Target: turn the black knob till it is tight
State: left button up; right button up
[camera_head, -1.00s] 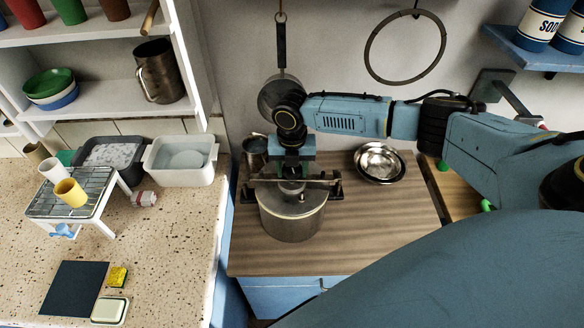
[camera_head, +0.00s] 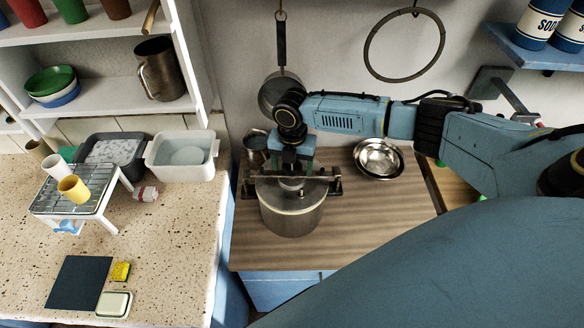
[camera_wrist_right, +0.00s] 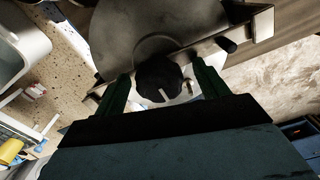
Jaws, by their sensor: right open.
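The black knob (camera_wrist_right: 158,80), round with a pale mark on its rim, sits at the middle of a metal lid bar (camera_wrist_right: 235,34) in the right wrist view. The bar crosses the top of a steel pot (camera_head: 291,217) on the wooden counter. My right gripper (camera_head: 291,172) points down over the pot's centre. In the wrist view its two green fingers stand open on either side of the knob, with visible gaps. In the head view the gripper hides most or all of the knob. My left gripper is not in view.
A steel bowl (camera_head: 379,158) stands right of the pot, and a metal mug (camera_head: 255,147) stands behind it. A pan (camera_head: 277,92) hangs on the wall behind my wrist. The speckled counter (camera_head: 165,235) at left holds a rack, tubs and a sponge. Bare wood lies right of the pot.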

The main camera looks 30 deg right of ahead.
jog(key=n, duration=0.3)
jog(key=shift+n+b, duration=0.35)
jog(key=shift+n, duration=0.05)
jog(key=n, duration=0.3)
jog(key=shift+n+b, duration=0.3)
jog(key=shift+n, duration=0.1)
jog(key=n+b, duration=0.1)
jog(key=n, duration=0.5)
jog(key=shift+n, duration=0.3)
jog(key=n+b, duration=0.1)
jog(key=b, duration=1)
jog(key=shift+w+f+n, duration=0.1)
jog(key=shift+f+n, duration=0.1)
jog(key=shift+n, duration=0.2)
jog(key=shift+r+b, duration=0.15)
jog(key=shift+b, duration=0.2)
jog(key=shift+r, duration=0.1)
